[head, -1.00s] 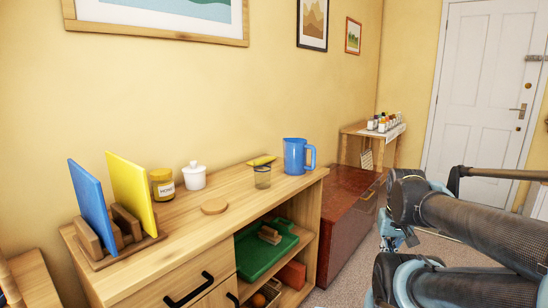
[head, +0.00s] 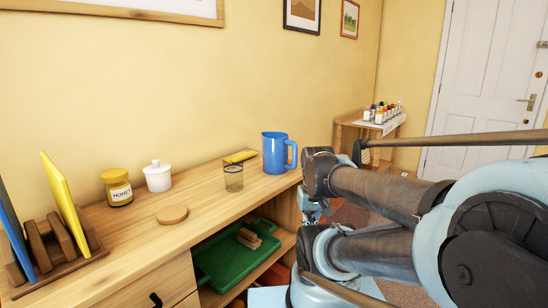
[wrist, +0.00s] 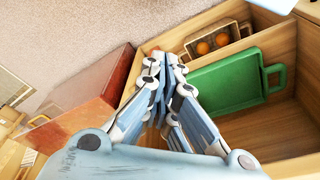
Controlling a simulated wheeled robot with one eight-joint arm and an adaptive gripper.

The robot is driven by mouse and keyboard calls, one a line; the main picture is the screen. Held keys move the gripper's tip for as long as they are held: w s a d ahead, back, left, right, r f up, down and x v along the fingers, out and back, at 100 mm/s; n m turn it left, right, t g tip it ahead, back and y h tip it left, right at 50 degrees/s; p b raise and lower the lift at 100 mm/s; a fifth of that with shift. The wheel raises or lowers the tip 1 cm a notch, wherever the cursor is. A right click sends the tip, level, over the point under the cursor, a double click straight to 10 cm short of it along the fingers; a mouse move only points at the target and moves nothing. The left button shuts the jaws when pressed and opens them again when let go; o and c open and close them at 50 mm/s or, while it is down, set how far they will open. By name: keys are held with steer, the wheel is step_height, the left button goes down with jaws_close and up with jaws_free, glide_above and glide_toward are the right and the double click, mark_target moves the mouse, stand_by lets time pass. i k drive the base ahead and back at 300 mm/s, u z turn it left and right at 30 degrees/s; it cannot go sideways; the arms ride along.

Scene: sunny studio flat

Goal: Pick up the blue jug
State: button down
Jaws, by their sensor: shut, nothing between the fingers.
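The blue jug (head: 275,153) stands upright on the right end of the wooden sideboard top (head: 205,206), its handle facing right. In the head view my gripper (head: 312,212) hangs just right of the sideboard's end, lower than the jug and apart from it, partly hidden by my arm. In the wrist view my gripper (wrist: 163,66) has its fingers together with nothing between them, above the sideboard's open shelves. The jug does not show in the wrist view.
A clear glass (head: 233,178) stands left of the jug, with a yellow item (head: 240,156) behind it. A white lidded pot (head: 157,176), honey jar (head: 117,188) and round wooden disc (head: 172,214) are further left. A green tray (wrist: 226,80) lies on the shelf below.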

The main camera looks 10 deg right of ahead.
mark_target(275, 145)
steer(key=u, duration=0.4)
steer(key=k, duration=1.3)
steer(key=z, duration=0.65)
steer(key=i, duration=1)
